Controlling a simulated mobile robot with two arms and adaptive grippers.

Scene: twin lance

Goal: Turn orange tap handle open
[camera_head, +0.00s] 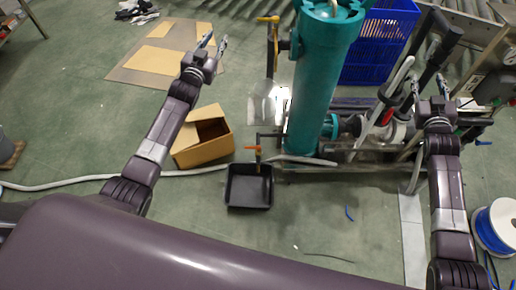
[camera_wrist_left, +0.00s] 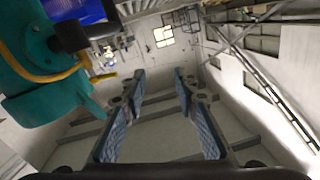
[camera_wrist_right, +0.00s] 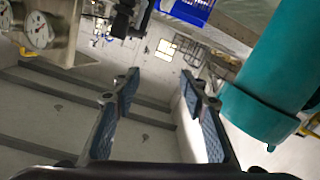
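Two orange tap handles show in the head view. One upper orange handle (camera_head: 267,18) sits on top of a dark pipe left of the teal cylinder (camera_head: 315,80). A lower orange handle (camera_head: 252,149) sits on a small tap above a black bin (camera_head: 249,206). My left gripper (camera_head: 214,43) is open and empty, left of the upper handle and apart from it. My right gripper (camera_head: 428,84) is open and empty, right of the teal cylinder. Both wrist views show spread fingers with nothing between them, at the left gripper (camera_wrist_left: 160,73) and the right gripper (camera_wrist_right: 160,75).
An open cardboard box (camera_head: 203,138) stands left of the bin. A blue crate (camera_head: 378,45) is behind the cylinder. Pipes and gauges (camera_wrist_right: 38,30) crowd the right side.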

